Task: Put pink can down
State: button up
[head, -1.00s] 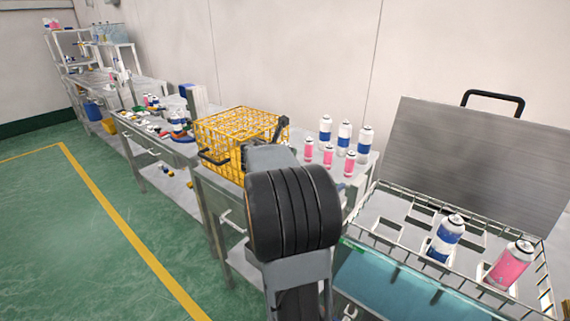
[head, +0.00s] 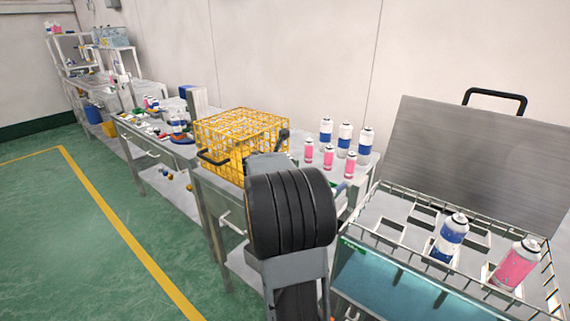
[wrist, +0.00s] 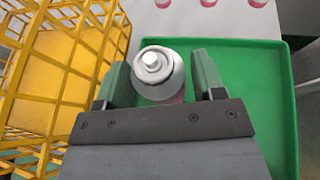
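In the wrist view, a can (wrist: 158,72) with a white top and a sliver of pink body sits upright between the two fingers of my gripper (wrist: 161,85). The fingers close in on both sides of it, and most of its body is hidden. Below it is a green tray (wrist: 248,108) with a raised rim. I cannot tell whether the can's base touches the tray. In the head view my arm hides the gripper and this can.
A yellow wire crate (head: 240,132) stands close on the left, also in the wrist view (wrist: 62,60). Three pink cans (head: 328,156) and three blue-white cans (head: 345,138) stand behind on the table. An open case (head: 390,232) at right holds a blue-white can (head: 449,240) and a pink can (head: 516,266).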

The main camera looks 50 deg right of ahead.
jog(key=shift+o, duration=0.7)
jog(key=shift+r, duration=0.1)
jog(key=shift+r+p, duration=0.25)
jog(key=shift+p, duration=0.1)
jog(key=v, duration=1.2)
jog(key=s+a+f+m+y, duration=0.3)
jog(key=a+f+m+y, duration=0.1)
jog(key=a+m, duration=0.3)
jog(key=s+a+f+m+y, duration=0.4)
jog(key=a+m, duration=0.3)
jog(key=a, duration=0.4)
jog(key=s+a+f+m+y, duration=0.3)
jog(key=s+a+m+y, duration=0.1)
jog(key=a+m, duration=0.3)
jog(key=shift+s+a+f+g+y+p, duration=0.25)
jog(key=shift+a+f+g+y+p, duration=0.2)
jog(key=shift+a, duration=0.65)
